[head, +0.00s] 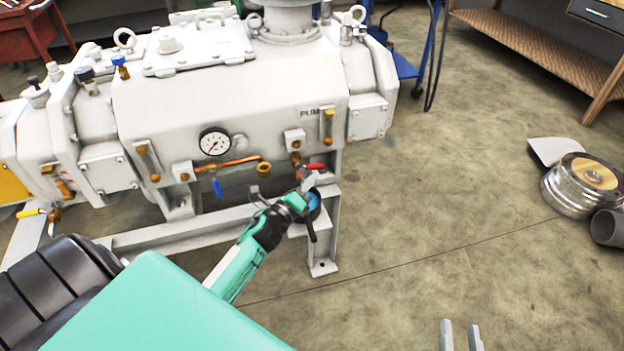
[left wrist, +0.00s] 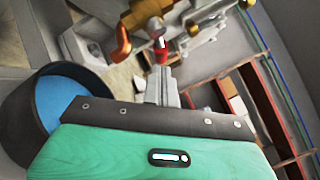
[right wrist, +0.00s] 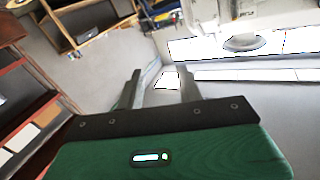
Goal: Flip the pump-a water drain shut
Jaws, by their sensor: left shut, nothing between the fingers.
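The white pump (head: 240,90) has a partly hidden label starting "PUM" at its right end. Below the label is a small brass valve with a red handle (head: 315,166); the handle also shows in the left wrist view (left wrist: 162,52), just past my fingertips. My left gripper (head: 312,182) is shut and empty, right below the red handle; whether it touches the handle I cannot tell. My right gripper (head: 460,335) is open and empty at the bottom edge of the head view, far from the pump; its spread fingers show in the right wrist view (right wrist: 160,85).
A dark container with blue inside (left wrist: 55,105) is close beside my left gripper. A blue-handled valve (head: 217,188) and a yellow-handled one (head: 30,213) are further left on the pump. The pump's frame leg (head: 325,250) stands below. Floor to the right is clear up to round metal parts (head: 585,185).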

